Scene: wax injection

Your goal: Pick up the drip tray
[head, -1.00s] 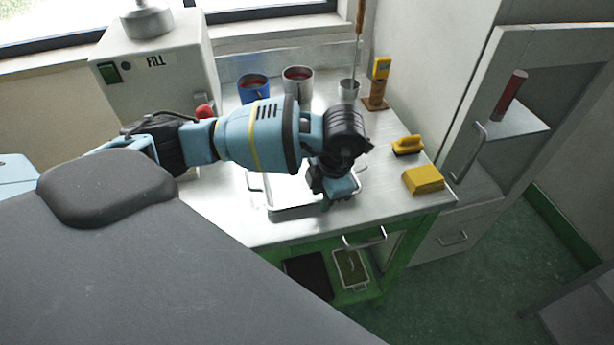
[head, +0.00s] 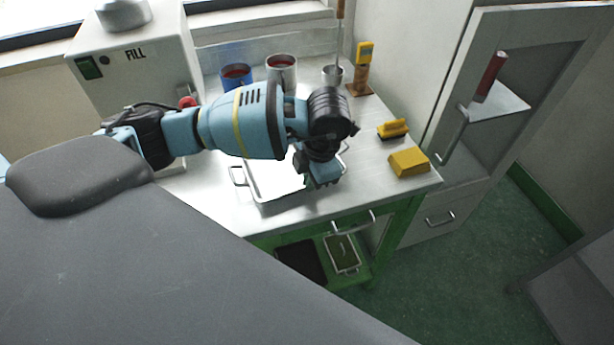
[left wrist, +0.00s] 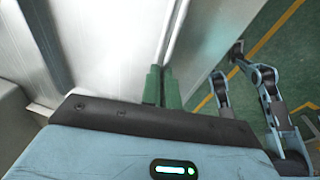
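The drip tray (head: 273,186) is a shallow, bright metal tray with a wire handle at each end. It lies on the steel bench top, its left handle free. My left gripper (head: 322,180) reaches down from above at the tray's right end and hides part of the handle there. In the left wrist view its two green fingers (left wrist: 161,88) are close together, with a thin metal bar of the handle running up from between them. The finger contact itself is partly hidden. My right gripper does not show in the head view.
A blue mug (head: 236,77), a steel mug (head: 282,70) and a small cup (head: 333,75) stand behind the tray. A yellow brush (head: 393,129) and yellow block (head: 409,163) lie to the right. The FILL machine (head: 135,75) stands left; a cabinet (head: 470,150) stands right.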

